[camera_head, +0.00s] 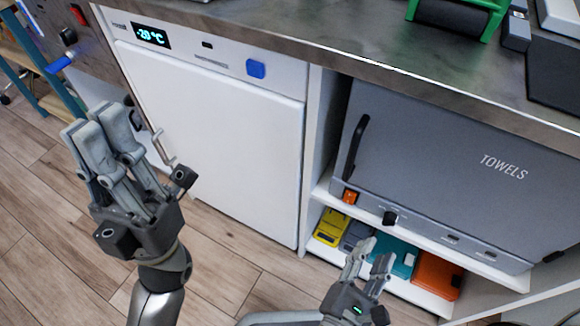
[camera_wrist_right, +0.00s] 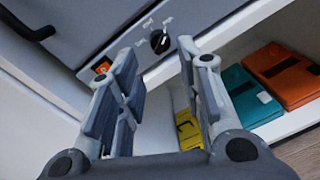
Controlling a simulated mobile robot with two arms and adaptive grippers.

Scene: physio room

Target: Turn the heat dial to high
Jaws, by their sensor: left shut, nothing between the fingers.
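The heat dial (camera_head: 390,218) is a small black knob on the lower front strip of the grey towel cabinet (camera_head: 440,150). In the right wrist view the dial (camera_wrist_right: 160,41) has small pale marks around it, too small to read; I cannot tell its setting. My right gripper (camera_head: 371,254) is below the dial in the head view, apart from it. In the right wrist view its two fingers (camera_wrist_right: 160,58) are spread with nothing between them, and the dial shows beyond their tips. My left gripper (camera_head: 95,124) is shut and empty at the left, before the white freezer (camera_head: 215,130).
An orange switch (camera_head: 350,197) sits left of the dial, and a black door handle (camera_head: 356,147) is above it. Yellow (camera_head: 331,227), teal (camera_head: 400,258) and orange (camera_head: 437,275) cases lie on the shelf below. The grey countertop (camera_head: 350,35) overhangs the cabinet.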

